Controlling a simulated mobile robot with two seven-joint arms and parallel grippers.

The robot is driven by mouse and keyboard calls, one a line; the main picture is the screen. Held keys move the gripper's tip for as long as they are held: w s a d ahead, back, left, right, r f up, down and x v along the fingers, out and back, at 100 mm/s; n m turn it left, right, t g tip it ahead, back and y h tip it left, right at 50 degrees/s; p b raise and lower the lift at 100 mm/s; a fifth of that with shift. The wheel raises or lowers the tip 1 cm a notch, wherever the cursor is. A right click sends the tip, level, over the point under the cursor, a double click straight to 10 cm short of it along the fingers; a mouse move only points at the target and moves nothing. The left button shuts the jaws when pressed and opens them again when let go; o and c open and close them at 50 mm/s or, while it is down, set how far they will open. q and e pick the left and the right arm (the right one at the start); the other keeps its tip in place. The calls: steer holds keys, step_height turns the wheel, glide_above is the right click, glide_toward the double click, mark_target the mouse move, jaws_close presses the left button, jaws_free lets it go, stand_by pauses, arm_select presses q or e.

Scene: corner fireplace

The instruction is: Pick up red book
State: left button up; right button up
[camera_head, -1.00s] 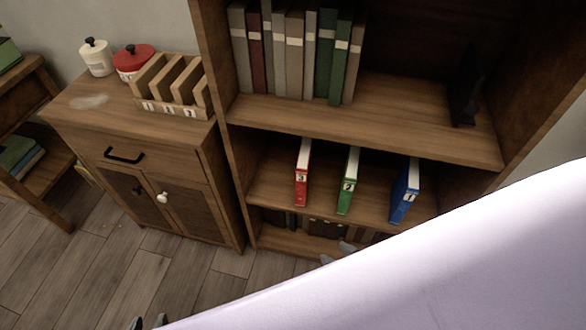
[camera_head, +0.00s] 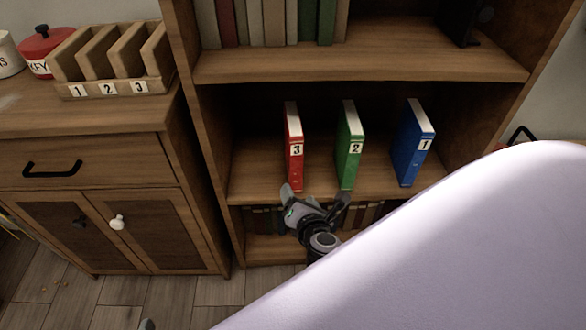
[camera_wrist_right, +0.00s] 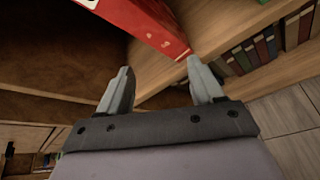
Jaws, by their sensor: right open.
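The red book (camera_head: 294,150), marked 3, stands upright on the middle shelf (camera_head: 262,183). My right gripper (camera_head: 315,194) is open and empty in front of that shelf's front edge, just below the red book and the green book (camera_head: 350,150). In the right wrist view the red book (camera_wrist_right: 138,20) slants across the top, beyond the open fingers (camera_wrist_right: 158,68); its lower end appears close to the right fingertip. Whether they touch is unclear. A small grey tip at the bottom edge of the head view may be my left gripper (camera_head: 147,324); its jaws cannot be made out.
A blue book (camera_head: 412,145) stands right of the green one. The upper shelf (camera_head: 360,62) is above; small books (camera_head: 262,219) fill the lower shelf. A cabinet (camera_head: 90,180) with a numbered wooden rack (camera_head: 115,88) stands left. My pale arm covers the lower right.

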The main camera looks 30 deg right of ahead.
mark_target(297, 172)
steer(key=w+d+n+b, duration=0.1)
steer(key=w+n+t+h+b, duration=0.1)
steer(key=n+b, duration=0.1)
steer(key=w+d+n+t+h+b, duration=0.1)
steer(key=w, duration=0.1)
steer(key=shift+d+f+n, duration=0.2)
steer(key=shift+d+n, duration=0.1)
steer(key=shift+n, duration=0.1)
steer(key=shift+w+d+r+n+t+h+b, duration=0.25)
steer(key=shift+w+r+n+t+h+b, duration=0.2)
steer(key=shift+n+b, duration=0.2)
steer(key=shift+w+d, duration=0.15)
steer(key=b+x, duration=0.1)
steer(key=x, duration=0.2)
steer(key=b+x, duration=0.2)
steer(key=x, duration=0.1)
steer(key=shift+w+r, duration=0.1)
steer(key=shift+r, duration=0.1)
steer(key=shift+w+d, duration=0.1)
steer(key=shift+w, duration=0.15)
arm_select(q)
steer(key=d+f+h, duration=0.2)
steer(key=d+f, duration=0.2)
steer(key=shift+w+d+h, duration=0.15)
steer(key=shift+w+h, duration=0.15)
steer(key=shift+w, duration=0.15)
arm_select(e)
steer(key=shift+r, duration=0.1)
steer(key=shift+c, duration=0.3)
